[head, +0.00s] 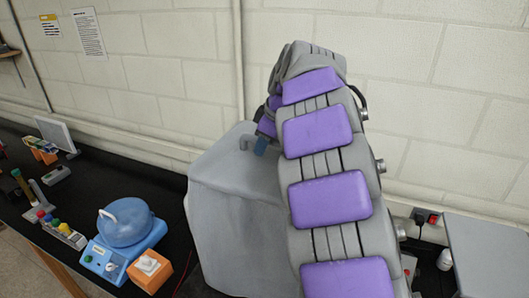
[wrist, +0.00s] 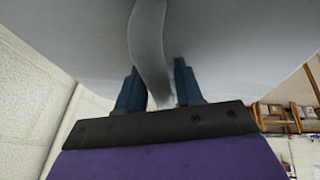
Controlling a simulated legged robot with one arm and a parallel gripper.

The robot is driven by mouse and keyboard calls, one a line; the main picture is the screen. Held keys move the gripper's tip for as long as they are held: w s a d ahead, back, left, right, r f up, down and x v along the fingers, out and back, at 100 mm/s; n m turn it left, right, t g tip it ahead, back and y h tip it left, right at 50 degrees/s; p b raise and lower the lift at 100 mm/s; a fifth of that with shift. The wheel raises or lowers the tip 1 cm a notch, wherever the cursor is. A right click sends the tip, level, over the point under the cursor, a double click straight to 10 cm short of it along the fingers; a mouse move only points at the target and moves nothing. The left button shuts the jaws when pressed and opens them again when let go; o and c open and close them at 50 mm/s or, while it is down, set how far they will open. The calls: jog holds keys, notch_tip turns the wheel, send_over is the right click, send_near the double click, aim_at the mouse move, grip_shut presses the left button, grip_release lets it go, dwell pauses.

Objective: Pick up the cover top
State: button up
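The grey cover (head: 235,215) is a large box-like shape standing on the black bench, partly hidden behind my arm. A small grey strap-like part shows on its top (head: 246,142). In the wrist view the cover's grey surface (wrist: 230,40) fills the upper part, and a curved grey strip (wrist: 148,45) hangs from it between my fingers. My gripper (wrist: 158,88) has two blue fingers set apart, one on each side of the strip. A gap shows beside the right finger. In the head view a blue fingertip (head: 261,146) is just at the cover's top; the rest is hidden.
A blue device with a round translucent vessel (head: 126,222) and an orange block with a white top (head: 149,270) stand left of the cover. A rack of coloured vials (head: 60,229) is farther left. A grey box (head: 490,250) is at right. A brick wall stands behind.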

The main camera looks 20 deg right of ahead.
jog(key=shift+d, duration=0.1)
grip_shut()
